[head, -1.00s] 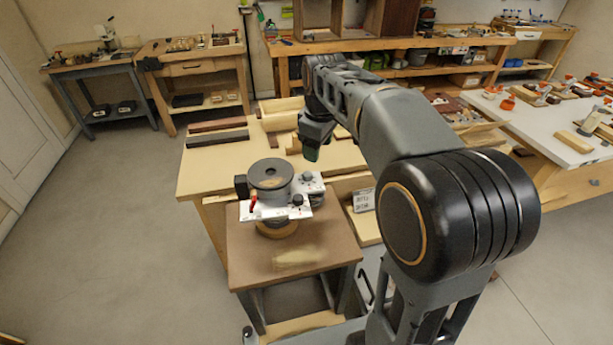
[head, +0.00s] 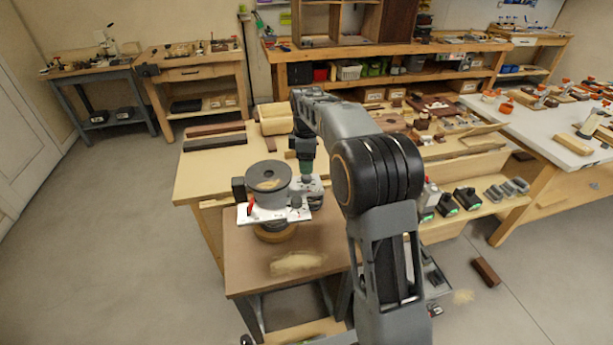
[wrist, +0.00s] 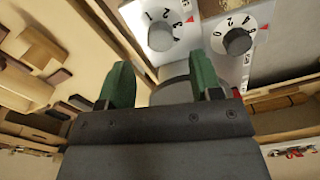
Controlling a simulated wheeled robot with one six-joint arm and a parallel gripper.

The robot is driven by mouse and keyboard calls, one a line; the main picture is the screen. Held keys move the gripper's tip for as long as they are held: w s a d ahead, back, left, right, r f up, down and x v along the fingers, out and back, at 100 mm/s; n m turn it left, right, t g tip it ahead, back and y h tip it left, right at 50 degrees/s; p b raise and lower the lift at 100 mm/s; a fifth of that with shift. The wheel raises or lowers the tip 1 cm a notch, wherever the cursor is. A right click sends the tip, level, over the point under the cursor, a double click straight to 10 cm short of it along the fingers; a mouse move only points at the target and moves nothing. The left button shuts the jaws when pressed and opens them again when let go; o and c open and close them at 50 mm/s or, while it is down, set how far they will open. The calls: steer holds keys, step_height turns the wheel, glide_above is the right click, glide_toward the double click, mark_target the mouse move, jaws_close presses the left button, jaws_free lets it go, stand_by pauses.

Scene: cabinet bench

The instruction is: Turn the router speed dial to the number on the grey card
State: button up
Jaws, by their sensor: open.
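The router (head: 268,181) stands on the small brown table, with a round grey top and a pale plate carrying knobs. I cannot tell which is the speed dial. My gripper (head: 306,168) has green fingers, open and empty, just above the plate's right end; in the wrist view its fingers (wrist: 161,80) sit below the left dial. No grey card is clearly visible.
A wooden bench (head: 195,180) with wood blocks stands behind the router. A wood-coloured patch (head: 298,262) lies on the small table (head: 245,265). My arm hides the area right of the router. Dark tools stand on a shelf farther right.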

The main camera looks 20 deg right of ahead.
mark_target(306, 178)
steer(key=shift+f, duration=2.8)
steer(key=c, duration=0.9)
